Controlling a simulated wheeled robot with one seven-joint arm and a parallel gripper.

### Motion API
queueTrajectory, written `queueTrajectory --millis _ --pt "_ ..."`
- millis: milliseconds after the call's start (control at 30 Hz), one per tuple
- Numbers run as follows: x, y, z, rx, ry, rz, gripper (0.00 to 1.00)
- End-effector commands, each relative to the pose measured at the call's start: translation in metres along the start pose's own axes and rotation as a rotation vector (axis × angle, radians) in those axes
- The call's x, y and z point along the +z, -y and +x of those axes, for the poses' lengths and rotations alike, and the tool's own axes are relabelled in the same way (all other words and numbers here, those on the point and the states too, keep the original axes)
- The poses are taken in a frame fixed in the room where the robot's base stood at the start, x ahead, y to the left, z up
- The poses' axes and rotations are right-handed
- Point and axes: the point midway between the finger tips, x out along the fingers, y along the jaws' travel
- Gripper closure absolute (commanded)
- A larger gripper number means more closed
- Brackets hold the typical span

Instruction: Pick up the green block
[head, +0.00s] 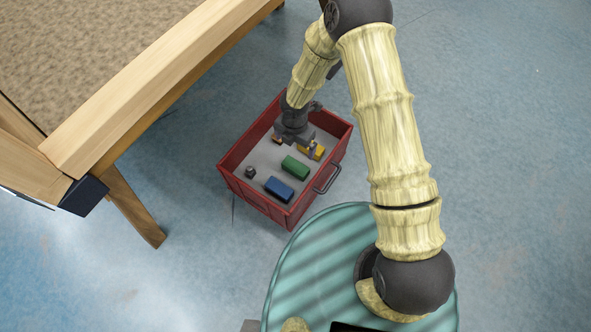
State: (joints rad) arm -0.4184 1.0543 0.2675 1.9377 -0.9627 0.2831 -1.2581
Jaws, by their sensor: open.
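The green block (295,167) lies flat in the middle of a red crate (258,199) on the floor. My gripper (296,146) reaches down into the crate from its far side. It is open, and its fingers are just beyond the green block in the picture. I cannot tell how high above the crate floor the fingers are. A yellow block (317,152) lies beside the gripper on the right, partly hidden by a finger.
A blue block (279,189) lies nearer than the green one, and a small dark object (250,172) sits at the left. The crate has walls all round and a handle (328,180) on the right. Floor at right is clear.

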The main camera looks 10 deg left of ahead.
Motion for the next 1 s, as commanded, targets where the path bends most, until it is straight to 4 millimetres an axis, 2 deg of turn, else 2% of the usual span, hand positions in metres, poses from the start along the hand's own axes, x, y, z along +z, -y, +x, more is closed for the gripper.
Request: queueTrajectory --millis 167,267,800,1000 --pt "0.0 0.001 0.001 -0.001 0.0 0.003 0.0" --pt "0.0 0.001 0.01 -0.002 0.0 0.004 0.0" --pt "0.0 0.001 0.102 -0.001 0.0 0.005 0.0" --pt "0.0 0.001 0.122 -0.001 0.0 0.004 0.0"
